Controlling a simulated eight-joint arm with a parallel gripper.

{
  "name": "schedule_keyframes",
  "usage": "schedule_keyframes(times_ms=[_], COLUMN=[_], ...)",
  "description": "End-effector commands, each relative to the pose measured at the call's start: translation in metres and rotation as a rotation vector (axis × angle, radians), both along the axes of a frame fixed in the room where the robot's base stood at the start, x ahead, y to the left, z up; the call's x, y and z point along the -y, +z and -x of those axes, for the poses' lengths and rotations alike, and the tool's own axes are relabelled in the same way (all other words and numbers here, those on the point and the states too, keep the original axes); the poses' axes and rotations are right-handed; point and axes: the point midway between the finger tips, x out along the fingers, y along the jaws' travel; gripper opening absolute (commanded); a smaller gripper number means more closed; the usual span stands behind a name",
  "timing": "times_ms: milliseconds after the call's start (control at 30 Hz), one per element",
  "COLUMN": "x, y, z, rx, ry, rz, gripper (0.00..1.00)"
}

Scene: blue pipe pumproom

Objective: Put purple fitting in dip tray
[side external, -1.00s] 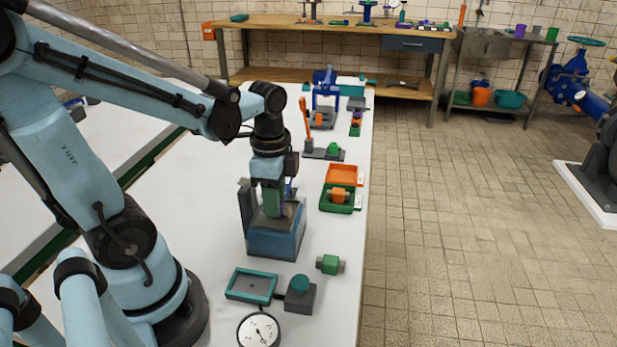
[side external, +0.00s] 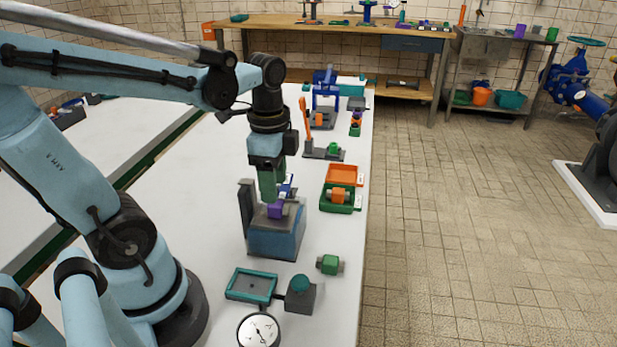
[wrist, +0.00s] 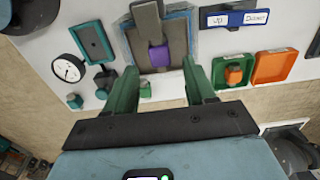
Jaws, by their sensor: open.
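The purple fitting (side external: 276,210) rests in the grey recessed top of a blue-sided box (side external: 272,243), beside its dark upright post (side external: 247,205). This box looks like the dip tray. In the wrist view, the purple fitting (wrist: 159,57) lies inside the box's blue-grey rim (wrist: 126,44), near the foot of the post. My gripper (side external: 272,199) is just above the fitting, its green fingers pointing down.
A teal-rimmed tray (side external: 251,286), a teal-knobbed block (side external: 300,293), a gauge (side external: 258,331) and a green fitting (side external: 330,264) are in front. A green box with an orange fitting (side external: 339,196) is right. An "Up/Down" sign (wrist: 235,19) is beside the box.

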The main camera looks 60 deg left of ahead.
Motion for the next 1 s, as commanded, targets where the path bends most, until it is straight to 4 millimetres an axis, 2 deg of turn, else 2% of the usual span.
schedule_keyframes(times_ms=[400, 633, 767, 1000], x=[0.0, 0.0, 0.003, 0.028], y=[0.059, 0.077, 0.074, 0.038], z=[0.0, 0.001, -0.002, -0.019], rx=[0.0, 0.0, 0.037, 0.321], ry=[0.0, 0.0, 0.045, 0.39], rz=[0.0, 0.0, -0.006, 0.032], gripper=[0.55, 0.55, 0.55, 0.55])
